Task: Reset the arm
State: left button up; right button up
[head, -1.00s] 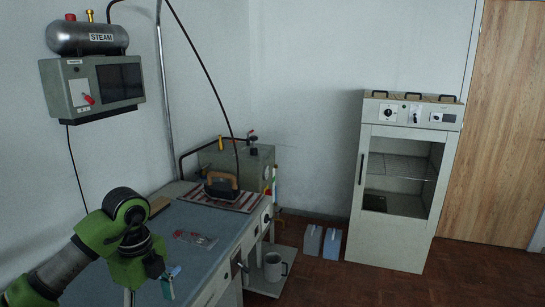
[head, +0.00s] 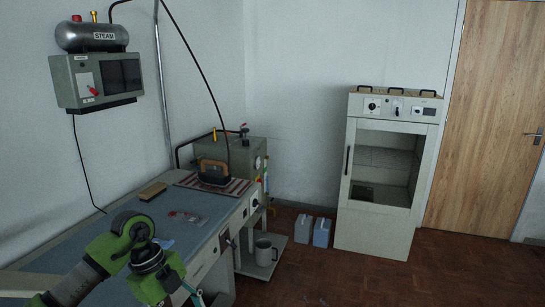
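My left arm, with green and dark joints, comes in from the lower left over the blue worktop (head: 110,238). Its wrist hangs in front of the table's front edge. Only a small teal-and-grey part of my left gripper (head: 193,293) shows at the bottom edge of the head view. The rest is cut off, so its fingers cannot be made out. My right gripper is out of the picture.
The worktop bears a clear packet with red bits (head: 184,216), a brown block (head: 153,191) and an iron (head: 212,171) on a striped mat. A mug (head: 264,253) stands on the low shelf. A cabinet (head: 345,190) stands beyond open floor.

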pick_arm(q)
jog(key=w+d+f+n+t+h, duration=0.2)
jog(key=d+f+h, duration=0.2)
jog(key=d+h, duration=0.3)
jog(key=w+d+f+n+t+h, duration=0.15)
jog(key=d+f+h, duration=0.3)
jog(key=d, duration=0.45)
jog(key=s+a+f+n+t+y, duration=0.2)
jog(key=a+f+n+t+y, duration=0.35)
jog(key=f, duration=0.65)
jog(key=s+a+f+n+t+y, duration=0.1)
jog(key=a+f+n+t+y, duration=0.25)
jog(key=a+f+n, duration=0.7)
jog(key=s+a+f+g+y, duration=0.3)
jog(key=s+f+g+y, duration=0.1)
jog(key=s+f, duration=1.5)
jog(key=s+f+n+g+y, duration=0.1)
jog(key=s+f+g, duration=0.2)
jog(key=s, duration=1)
jog(key=s+f+g, duration=0.3)
jog(key=s+f, duration=0.1)
jog(key=s, duration=0.9)
jog(key=shift+s+a+f+n+g+y, duration=0.35)
jog(key=shift+s+a+f, duration=0.05)
jog(key=shift+a, duration=0.05)
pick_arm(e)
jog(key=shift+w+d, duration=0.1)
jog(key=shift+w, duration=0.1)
